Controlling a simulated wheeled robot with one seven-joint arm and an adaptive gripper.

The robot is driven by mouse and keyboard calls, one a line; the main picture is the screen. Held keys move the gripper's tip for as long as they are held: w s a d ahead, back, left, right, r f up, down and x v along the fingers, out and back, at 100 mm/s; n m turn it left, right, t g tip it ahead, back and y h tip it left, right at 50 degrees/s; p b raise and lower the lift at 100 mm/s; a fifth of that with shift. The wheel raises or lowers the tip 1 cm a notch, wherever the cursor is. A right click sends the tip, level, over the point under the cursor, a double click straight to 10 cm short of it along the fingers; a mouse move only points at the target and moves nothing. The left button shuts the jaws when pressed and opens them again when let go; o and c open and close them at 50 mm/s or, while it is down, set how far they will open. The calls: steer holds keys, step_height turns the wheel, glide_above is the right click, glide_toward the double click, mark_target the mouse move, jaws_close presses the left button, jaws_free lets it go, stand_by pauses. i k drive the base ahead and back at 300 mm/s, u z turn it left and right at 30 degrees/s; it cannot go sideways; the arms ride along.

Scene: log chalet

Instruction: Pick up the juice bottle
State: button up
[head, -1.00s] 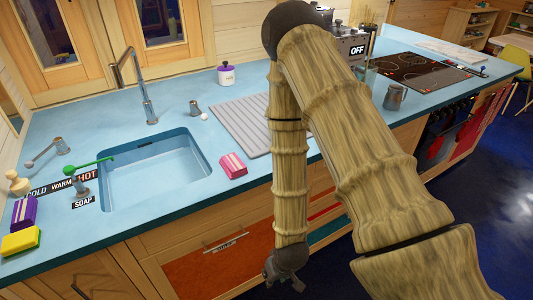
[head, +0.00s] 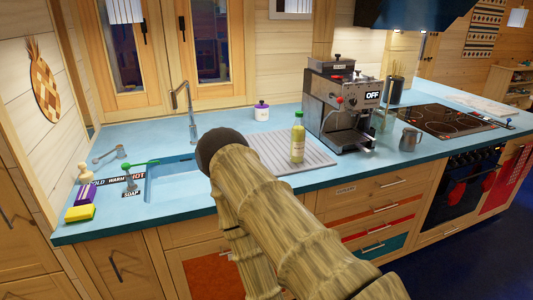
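Nothing touches the bottle. My wood-textured arm crosses the lower middle of the head view, in front of the counter and just left of and below the bottle. My gripper is out of view below the picture, so its fingers cannot be seen.
The coffee machine (head: 345,105) stands close right of the bottle. A metal jug (head: 411,139) and the stove top (head: 440,121) are farther right. The faucet (head: 186,112), a purple-lidded jar (head: 261,111) and a yellow sponge (head: 80,213) are to the left. My arm hides part of the sink.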

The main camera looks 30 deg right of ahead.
mark_target(298, 145)
steer(key=z, duration=0.35)
steer(key=k, duration=0.25)
steer(key=u, duration=1.15)
steer(key=i, duration=1.35)
steer(key=z, duration=1.3)
steer(key=i, duration=0.8)
steer(key=z, duration=0.95)
